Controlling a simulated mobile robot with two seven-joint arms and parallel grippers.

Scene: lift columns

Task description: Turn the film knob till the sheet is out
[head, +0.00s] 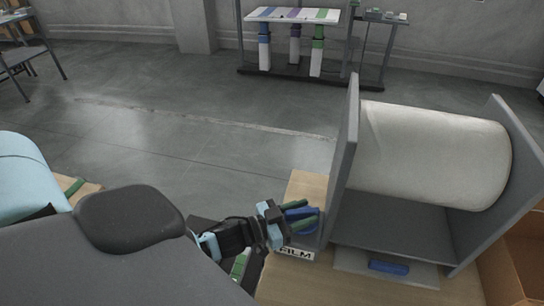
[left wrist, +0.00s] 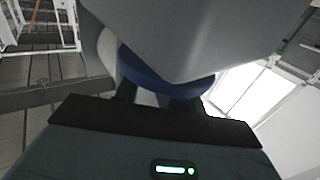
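The film roll (head: 430,155) is a large off-white cylinder held between two grey side plates in the head view. The blue film knob (head: 312,211) is on the outer face of the left plate, above a FILM label (head: 297,254). My left gripper (head: 299,214) is at the knob, its green-sided fingers on either side of it and closed on it. In the left wrist view the blue knob (left wrist: 165,86) shows between the dark fingers, partly hidden by a grey shape in front. No loose sheet can be made out. My right gripper is not in view.
The roll holder stands on a wooden top (head: 305,187). A pale plate with a blue piece (head: 388,267) lies below the roll. An open cardboard box (head: 525,255) is at the right. A rack with coloured columns (head: 295,45) stands at the back; the floor between is clear.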

